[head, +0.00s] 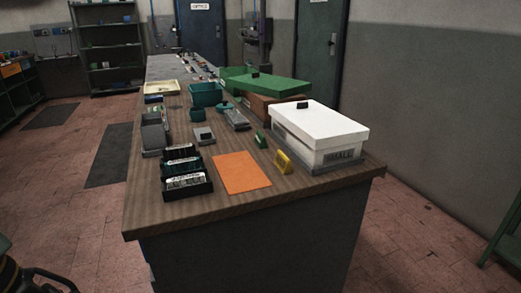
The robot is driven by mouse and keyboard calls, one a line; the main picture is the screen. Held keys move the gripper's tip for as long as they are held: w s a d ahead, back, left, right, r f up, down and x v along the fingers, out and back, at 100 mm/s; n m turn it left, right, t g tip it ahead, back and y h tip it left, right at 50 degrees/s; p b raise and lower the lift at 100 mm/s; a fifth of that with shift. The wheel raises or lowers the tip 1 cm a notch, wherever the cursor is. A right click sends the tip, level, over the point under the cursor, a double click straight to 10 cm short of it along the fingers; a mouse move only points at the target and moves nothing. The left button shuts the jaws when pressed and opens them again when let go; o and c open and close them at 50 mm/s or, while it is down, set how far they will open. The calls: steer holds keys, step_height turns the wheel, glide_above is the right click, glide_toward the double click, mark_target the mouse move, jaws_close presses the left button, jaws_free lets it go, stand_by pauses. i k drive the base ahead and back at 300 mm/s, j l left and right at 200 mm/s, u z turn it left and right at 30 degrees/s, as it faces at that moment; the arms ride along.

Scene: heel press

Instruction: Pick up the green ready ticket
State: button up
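A small green upright piece (261,140), which looks like the green ready ticket, stands on the wooden worktop (300,192). It is just left of the white lidded box (318,130) and behind a similar yellow piece (283,161). Any writing on it is too small to read. My gripper is not in view, and nothing is seen touching the green piece.
An orange mat (241,172) lies near the front edge. A black tray with cards (186,186) stands at its left. Teal bins (206,94) and small grey holders stand farther back.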

mark_target(259, 140)
steer(key=j+z, duration=0.2)
steer(key=j, duration=0.4)
steer(key=j+z, duration=0.25)
steer(key=j, duration=0.35)
steer(key=k+j+z, duration=0.2)
steer(key=j, duration=0.35)
steer(key=i, duration=0.05)
